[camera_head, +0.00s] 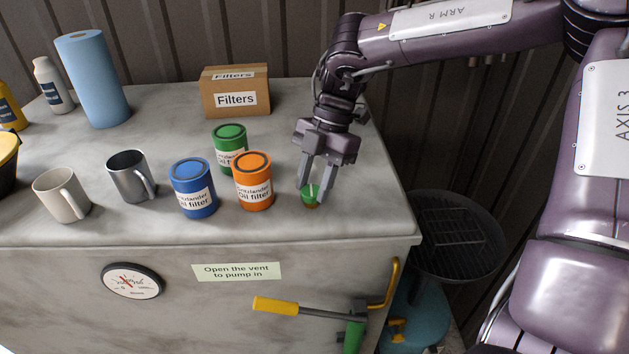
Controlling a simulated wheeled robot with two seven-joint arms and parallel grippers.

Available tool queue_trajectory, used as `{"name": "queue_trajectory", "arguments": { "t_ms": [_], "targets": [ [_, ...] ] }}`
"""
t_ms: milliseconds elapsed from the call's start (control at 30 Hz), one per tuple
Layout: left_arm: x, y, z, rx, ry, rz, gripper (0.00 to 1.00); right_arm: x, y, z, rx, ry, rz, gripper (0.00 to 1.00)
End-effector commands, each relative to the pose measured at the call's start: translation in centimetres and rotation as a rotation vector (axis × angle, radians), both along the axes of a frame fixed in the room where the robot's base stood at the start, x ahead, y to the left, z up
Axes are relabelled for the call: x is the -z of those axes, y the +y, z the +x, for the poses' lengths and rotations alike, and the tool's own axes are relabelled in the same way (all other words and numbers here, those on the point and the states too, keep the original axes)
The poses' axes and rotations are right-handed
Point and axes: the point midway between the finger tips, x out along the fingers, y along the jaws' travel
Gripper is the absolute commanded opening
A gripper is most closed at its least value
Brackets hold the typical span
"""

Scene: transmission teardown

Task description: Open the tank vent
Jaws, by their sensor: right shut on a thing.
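The tank vent appears as a small green knob (310,194) with a pale line on its top, set on the grey tank top near its front right. My right gripper (313,190) points down over it, with its two fingers on either side of the green knob and shut on it. A little orange-brown shows under the knob. A label (237,271) on the tank front reads "Open the vent to pump in". My left gripper is not in view.
Orange (253,182), blue (193,188) and green (229,147) oil filter cans stand left of the gripper. A yellow-handled lever (276,306) and gauge (132,280) are on the front.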

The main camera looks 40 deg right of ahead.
Motion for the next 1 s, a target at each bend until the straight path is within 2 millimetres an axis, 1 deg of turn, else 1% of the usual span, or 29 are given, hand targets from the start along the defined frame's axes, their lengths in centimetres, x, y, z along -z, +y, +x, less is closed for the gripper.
{"name": "queue_trajectory", "arguments": {
  "t_ms": [367, 400, 533, 833, 933, 1000],
  "targets": [
    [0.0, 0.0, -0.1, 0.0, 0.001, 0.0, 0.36, 0.0, 0.0, 0.0, -0.006, -0.002, 0.0, 0.13],
    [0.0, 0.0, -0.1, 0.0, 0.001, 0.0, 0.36, 0.0, 0.0, 0.0, -0.006, -0.002, 0.0, 0.41],
    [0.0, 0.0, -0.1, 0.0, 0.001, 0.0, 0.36, 0.0, 0.0, 0.0, -0.005, -0.002, 0.0, 0.57],
    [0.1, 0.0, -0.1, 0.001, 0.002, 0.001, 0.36, -0.2, -0.1, 0.1, -0.003, -0.003, -0.001, 0.57],
    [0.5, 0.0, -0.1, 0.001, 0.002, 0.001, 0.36, -1.0, -0.5, 0.2, -0.002, -0.004, -0.003, 0.57],
    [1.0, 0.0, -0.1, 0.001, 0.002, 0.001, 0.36, -2.0, -0.9, 0.4, -0.003, -0.006, -0.003, 0.57]
  ]
}}
